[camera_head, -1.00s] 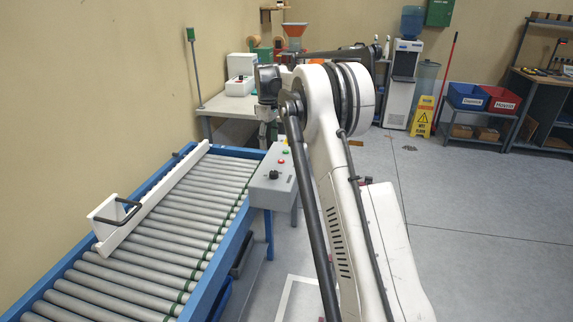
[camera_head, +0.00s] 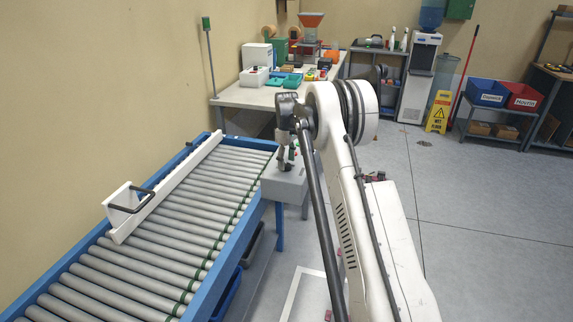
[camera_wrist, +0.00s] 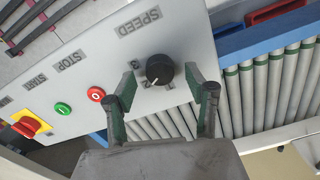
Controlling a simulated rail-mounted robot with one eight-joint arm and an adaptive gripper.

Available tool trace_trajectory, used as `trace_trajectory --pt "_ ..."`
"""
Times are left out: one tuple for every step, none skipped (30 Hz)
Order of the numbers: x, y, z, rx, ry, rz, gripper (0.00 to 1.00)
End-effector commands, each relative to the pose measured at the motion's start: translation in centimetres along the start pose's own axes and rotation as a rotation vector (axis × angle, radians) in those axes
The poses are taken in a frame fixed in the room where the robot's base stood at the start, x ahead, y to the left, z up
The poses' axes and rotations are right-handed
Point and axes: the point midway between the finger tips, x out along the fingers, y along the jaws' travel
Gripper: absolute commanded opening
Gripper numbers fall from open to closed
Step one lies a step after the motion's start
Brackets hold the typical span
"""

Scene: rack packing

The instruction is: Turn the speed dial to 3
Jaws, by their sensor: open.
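The speed dial (camera_wrist: 160,69) is a round black knob with a white pointer mark, on a grey control panel (camera_wrist: 105,65) under the label SPEED. The pointer faces the lower edge of the wrist view; which number it meets is too small to tell. My gripper (camera_wrist: 162,86) is open, its two dark green fingers on either side of the dial, close to the panel. Whether they touch the knob cannot be told. In the head view my gripper (camera_head: 286,165) hangs over the control box (camera_head: 284,187) and hides its dial.
A green START button (camera_wrist: 62,108), red STOP button (camera_wrist: 96,94) and red-and-yellow switch (camera_wrist: 27,126) sit along the same panel. The roller conveyor (camera_head: 150,238) runs beside the box. A workbench (camera_head: 245,97) with several items stands behind.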

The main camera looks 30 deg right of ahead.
Motion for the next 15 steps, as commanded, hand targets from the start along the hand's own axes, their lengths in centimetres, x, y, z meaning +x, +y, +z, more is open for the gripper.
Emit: trace_trajectory --pt "0.5 0.0 0.0 0.0 0.0 0.0 0.5" --pt "0.8 0.0 0.0 0.0 0.0 0.0 0.5" --pt "1.1 0.0 0.0 0.0 0.0 0.0 0.5" --pt "1.2 0.0 0.0 0.0 0.0 0.0 0.5" --pt "1.4 0.0 0.0 0.0 0.0 0.0 0.5" --pt "1.5 0.0 0.0 0.0 0.0 0.0 0.5" --pt "1.6 0.0 0.0 0.0 0.0 0.0 0.5" --pt "1.6 0.0 0.0 0.0 0.0 0.0 0.5" --pt "1.7 0.0 0.0 0.0 0.0 0.0 0.5" --pt "1.7 0.0 0.0 0.0 0.0 0.0 0.5" --pt "1.7 0.0 0.0 0.0 0.0 0.0 0.5" --pt "1.7 0.0 0.0 0.0 0.0 0.0 0.5" --pt "1.7 0.0 0.0 0.0 0.0 0.0 0.5" --pt "1.7 0.0 0.0 0.0 0.0 0.0 0.5" --pt "1.7 0.0 0.0 0.0 0.0 0.0 0.5"
